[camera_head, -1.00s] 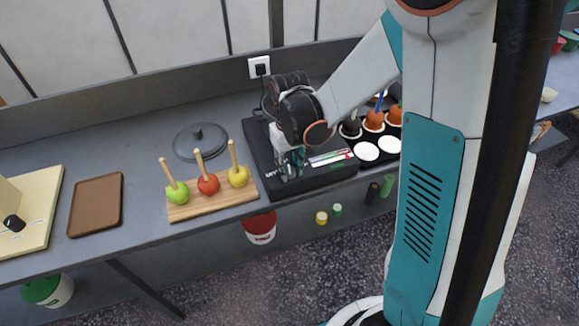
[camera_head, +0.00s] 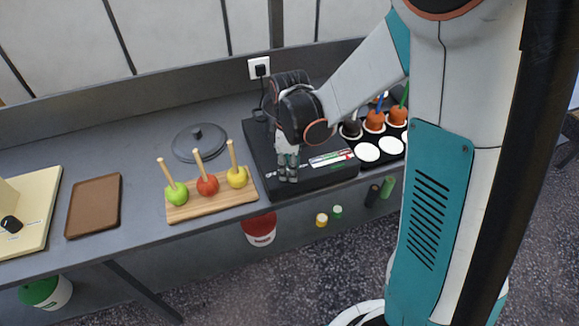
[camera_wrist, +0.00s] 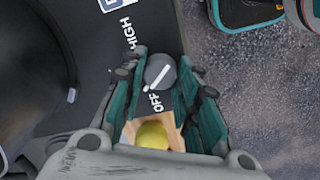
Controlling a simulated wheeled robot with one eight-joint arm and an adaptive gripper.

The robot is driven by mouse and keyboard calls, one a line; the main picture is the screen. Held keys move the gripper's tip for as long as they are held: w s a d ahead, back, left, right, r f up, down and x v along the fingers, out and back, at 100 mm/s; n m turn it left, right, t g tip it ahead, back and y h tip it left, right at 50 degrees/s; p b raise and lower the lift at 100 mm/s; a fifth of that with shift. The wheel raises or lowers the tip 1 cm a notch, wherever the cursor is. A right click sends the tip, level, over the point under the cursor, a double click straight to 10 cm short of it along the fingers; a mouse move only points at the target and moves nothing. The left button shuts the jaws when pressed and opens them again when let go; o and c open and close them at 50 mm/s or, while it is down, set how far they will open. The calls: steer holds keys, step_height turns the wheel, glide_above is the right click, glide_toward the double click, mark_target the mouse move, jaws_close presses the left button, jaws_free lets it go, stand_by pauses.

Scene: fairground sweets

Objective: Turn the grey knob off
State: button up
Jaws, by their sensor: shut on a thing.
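The grey knob (camera_wrist: 160,72) is round with a white pointer line and sits on the front of a black hotplate unit (camera_head: 262,160). In the wrist view the line lies slantwise, its lower end near the OFF label (camera_wrist: 155,102). The HIGH label (camera_wrist: 128,34) is further up. My gripper (camera_wrist: 162,84) has a finger on each side of the knob and is shut on it. In the head view my gripper (camera_head: 288,176) is at the unit's front edge, and the knob cannot be made out there.
A wooden board (camera_head: 212,207) with green, red and yellow apples on sticks is close to the left; the yellow apple (camera_wrist: 152,135) shows in the wrist view. A grey lid (camera_head: 200,140) lies behind. A black tray (camera_head: 392,150) with dipped sweets is to the right.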

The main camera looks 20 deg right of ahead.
steer(key=n, duration=0.5)
steer(key=shift+n, duration=0.4)
stand_by(0.4)
steer(key=o, duration=1.1)
step_height(320, 180, up, 12)
